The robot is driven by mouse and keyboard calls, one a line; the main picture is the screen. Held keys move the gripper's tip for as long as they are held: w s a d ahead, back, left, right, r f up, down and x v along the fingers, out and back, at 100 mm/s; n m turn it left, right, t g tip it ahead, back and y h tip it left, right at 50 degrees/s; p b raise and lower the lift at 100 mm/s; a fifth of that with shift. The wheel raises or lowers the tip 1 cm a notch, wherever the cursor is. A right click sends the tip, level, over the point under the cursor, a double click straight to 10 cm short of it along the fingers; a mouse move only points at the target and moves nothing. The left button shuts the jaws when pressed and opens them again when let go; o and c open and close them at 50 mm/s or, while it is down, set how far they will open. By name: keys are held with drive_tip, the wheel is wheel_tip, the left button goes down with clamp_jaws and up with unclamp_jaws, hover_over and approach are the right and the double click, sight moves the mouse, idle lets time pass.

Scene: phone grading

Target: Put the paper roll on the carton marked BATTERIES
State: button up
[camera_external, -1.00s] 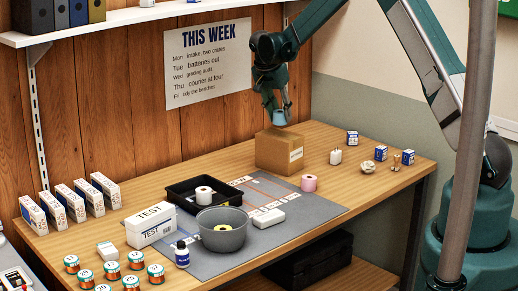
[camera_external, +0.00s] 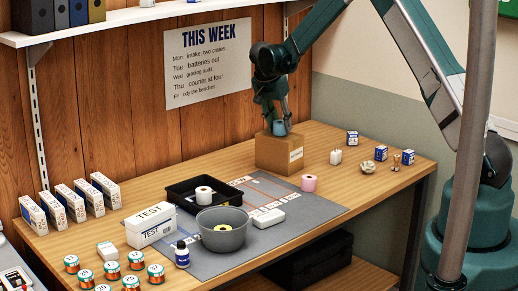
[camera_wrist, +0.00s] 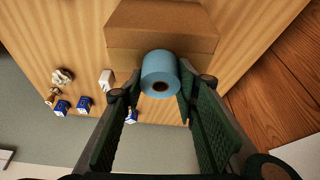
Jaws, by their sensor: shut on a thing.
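My gripper (camera_external: 277,122) is shut on a light blue paper roll (camera_external: 279,129). The roll is right at the top of a brown carton (camera_external: 275,157), roughly over its middle. I cannot tell whether the roll touches the carton. The carton stands at the back of the bench with a white label on its front, too small to read. In the wrist view, the roll (camera_wrist: 159,73) sits upright between the finger ends, its hollow core showing, with the carton (camera_wrist: 125,40) behind it.
A pink roll (camera_external: 309,184) stands in front of the carton. A white roll (camera_external: 203,194) is in a black tray (camera_external: 176,199), and a yellow one (camera_external: 222,229) is in a grey bowl (camera_external: 206,240). Several small boxes stand to the right. A shelf (camera_external: 130,18) hangs on the wall.

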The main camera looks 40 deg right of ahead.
drive_tip(key=shift+f, duration=0.15)
drive_tip(key=o, duration=0.9)
drive_tip(key=v, duration=1.2)
drive_tip(key=shift+r, duration=0.2)
